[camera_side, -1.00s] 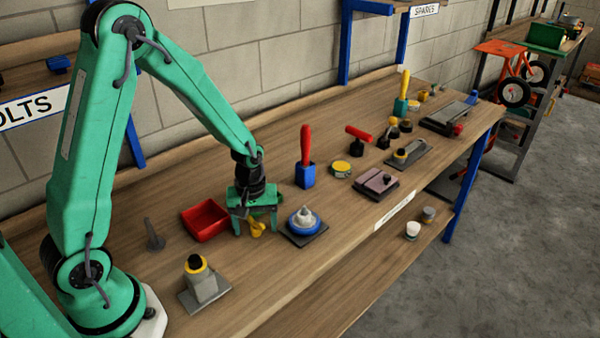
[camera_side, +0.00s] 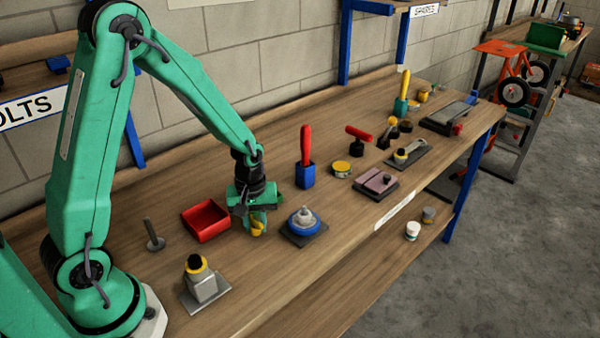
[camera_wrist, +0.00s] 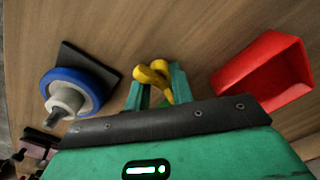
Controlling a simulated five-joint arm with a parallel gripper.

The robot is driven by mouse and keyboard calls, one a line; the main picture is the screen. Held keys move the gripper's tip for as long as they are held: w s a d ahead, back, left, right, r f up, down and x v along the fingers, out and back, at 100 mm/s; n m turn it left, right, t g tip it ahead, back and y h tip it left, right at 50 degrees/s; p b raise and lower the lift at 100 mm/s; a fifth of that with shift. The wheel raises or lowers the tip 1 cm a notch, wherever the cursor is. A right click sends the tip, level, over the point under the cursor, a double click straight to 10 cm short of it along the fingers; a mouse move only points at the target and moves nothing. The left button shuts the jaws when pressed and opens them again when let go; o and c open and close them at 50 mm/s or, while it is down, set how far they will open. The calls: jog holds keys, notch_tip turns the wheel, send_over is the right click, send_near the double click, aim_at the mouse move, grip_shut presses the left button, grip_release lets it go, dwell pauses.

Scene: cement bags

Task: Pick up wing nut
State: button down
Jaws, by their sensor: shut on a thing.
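The yellow wing nut (camera_wrist: 153,76) is between the green fingers of my gripper (camera_wrist: 158,88) in the wrist view. My gripper is shut on it. In the side view my gripper (camera_side: 254,222) is low over the bench, and the wing nut (camera_side: 257,229) shows at its fingertips. I cannot tell whether the wing nut touches the bench top. Part of it is hidden by the fingers.
A red tray (camera_side: 206,221) stands left of my gripper, and it also shows at right in the wrist view (camera_wrist: 265,72). A blue and white round part on a dark plate (camera_side: 304,223) is close at right. A grey bolt (camera_side: 153,235) stands upright farther left.

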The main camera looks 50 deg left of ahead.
aim_at(255, 218)
jog(key=shift+r, duration=2.3)
